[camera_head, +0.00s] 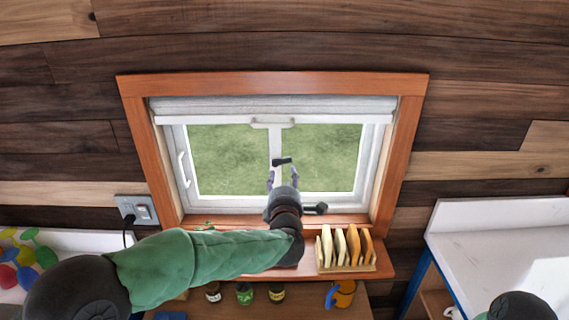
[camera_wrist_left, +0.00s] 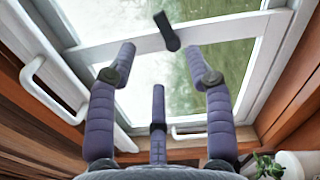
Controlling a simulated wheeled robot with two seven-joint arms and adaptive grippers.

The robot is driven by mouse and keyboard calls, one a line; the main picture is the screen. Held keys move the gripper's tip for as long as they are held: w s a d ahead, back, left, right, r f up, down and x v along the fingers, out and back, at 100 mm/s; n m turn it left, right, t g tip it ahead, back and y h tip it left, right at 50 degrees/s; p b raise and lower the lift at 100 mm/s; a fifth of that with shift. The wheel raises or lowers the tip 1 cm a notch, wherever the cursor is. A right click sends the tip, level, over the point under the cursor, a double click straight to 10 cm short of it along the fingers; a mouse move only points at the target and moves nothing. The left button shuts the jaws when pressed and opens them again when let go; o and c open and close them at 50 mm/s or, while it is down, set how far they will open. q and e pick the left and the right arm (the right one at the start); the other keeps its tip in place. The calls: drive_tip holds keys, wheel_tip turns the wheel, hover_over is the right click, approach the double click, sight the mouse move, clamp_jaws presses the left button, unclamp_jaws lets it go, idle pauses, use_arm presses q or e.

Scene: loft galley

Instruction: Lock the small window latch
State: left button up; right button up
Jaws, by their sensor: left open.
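The small window latch (camera_head: 281,161) is a short black lever on the white middle bar of the window (camera_head: 275,142). It lies crosswise to that bar. In the left wrist view the latch (camera_wrist_left: 167,32) shows just beyond the fingertips, roughly centred between them. My left gripper (camera_head: 283,176) is open and empty in front of the window, just below the latch in the head view. Its spread purple fingers also show in the left wrist view (camera_wrist_left: 161,52), apart from the latch as far as I can tell. My right gripper is not in view.
A white handle (camera_head: 184,168) is on the window's left side, and a rolled blind (camera_head: 274,106) hangs at the top. A rack of yellow and orange slabs (camera_head: 345,248) stands on the sill, right of my arm. Several jars (camera_head: 245,293) stand below. A plant (camera_wrist_left: 268,166) shows near the wrist.

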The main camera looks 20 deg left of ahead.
sight(284, 161)
use_arm(q)
drive_tip(key=x, duration=0.8)
drive_tip(key=shift+w+f, duration=0.15)
drive_tip(key=shift+w, duration=0.05)
clamp_jaws()
